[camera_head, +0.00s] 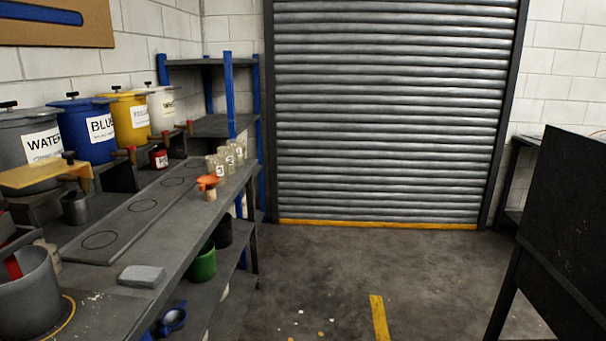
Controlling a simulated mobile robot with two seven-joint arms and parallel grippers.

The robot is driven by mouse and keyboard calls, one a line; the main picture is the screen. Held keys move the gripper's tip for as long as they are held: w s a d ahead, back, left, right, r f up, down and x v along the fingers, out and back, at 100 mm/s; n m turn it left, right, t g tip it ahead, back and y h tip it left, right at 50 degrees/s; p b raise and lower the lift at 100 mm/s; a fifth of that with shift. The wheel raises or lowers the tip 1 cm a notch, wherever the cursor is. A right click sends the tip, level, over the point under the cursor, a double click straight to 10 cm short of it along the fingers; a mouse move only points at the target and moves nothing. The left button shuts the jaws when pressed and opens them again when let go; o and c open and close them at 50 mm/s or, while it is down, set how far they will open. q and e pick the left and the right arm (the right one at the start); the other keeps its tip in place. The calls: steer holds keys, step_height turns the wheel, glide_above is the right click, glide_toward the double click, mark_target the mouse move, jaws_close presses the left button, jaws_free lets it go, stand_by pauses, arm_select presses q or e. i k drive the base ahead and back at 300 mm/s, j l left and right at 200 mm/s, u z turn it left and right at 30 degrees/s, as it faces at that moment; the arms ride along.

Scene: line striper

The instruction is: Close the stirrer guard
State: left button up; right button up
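A grey pot (28,296) stands at the lower left on the bench, cut off by the picture's edge. Dark parts and a red piece (12,267) show at its rim, at the left edge. These may belong to the stirrer, but I cannot make out the guard or tell whether it is open or closed. Neither of my grippers is in view.
The bench (185,240) holds a grey block (142,276), an orange funnel (208,181) and several numbered cups (221,164). Labelled drums (88,128) stand behind it. A dark panel (567,220) stands at right. The floor (345,265) between is mostly clear.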

mark_target(20, 177)
steer(key=u, duration=1.35)
steer(key=l+z, duration=0.25)
steer(key=l, duration=0.4)
